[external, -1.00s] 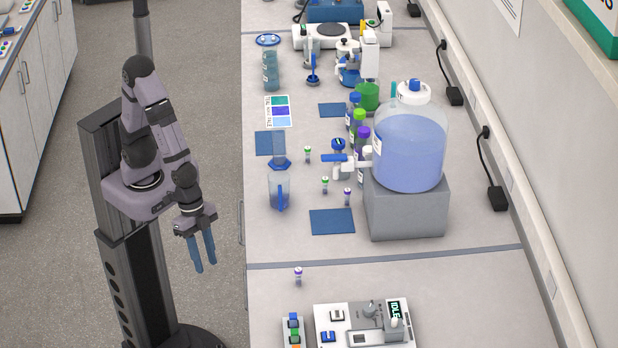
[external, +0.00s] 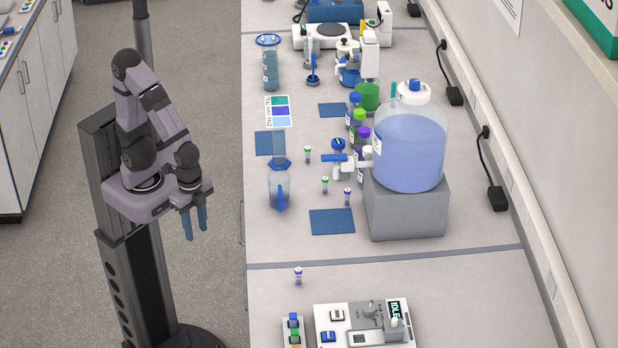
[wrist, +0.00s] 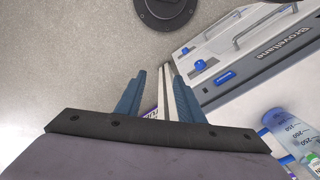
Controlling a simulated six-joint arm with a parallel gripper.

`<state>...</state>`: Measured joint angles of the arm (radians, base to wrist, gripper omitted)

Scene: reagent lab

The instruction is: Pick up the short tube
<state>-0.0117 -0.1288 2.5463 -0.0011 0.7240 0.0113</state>
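Several small capped tubes stand upright on the bench, and I cannot tell which one is the short tube. One with a green cap (external: 307,154) stands near the blue mats. One more purple-capped tube (external: 298,275) stands alone on the nearer bench section. My gripper (external: 195,228) is left of the bench, over the floor, fingers pointing down.
The carboy of blue liquid (external: 408,150) sits on a grey block (external: 405,212). A white device (external: 350,325) and a small rack (external: 292,330) are at the front. The bench around the lone purple-capped tube is clear.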

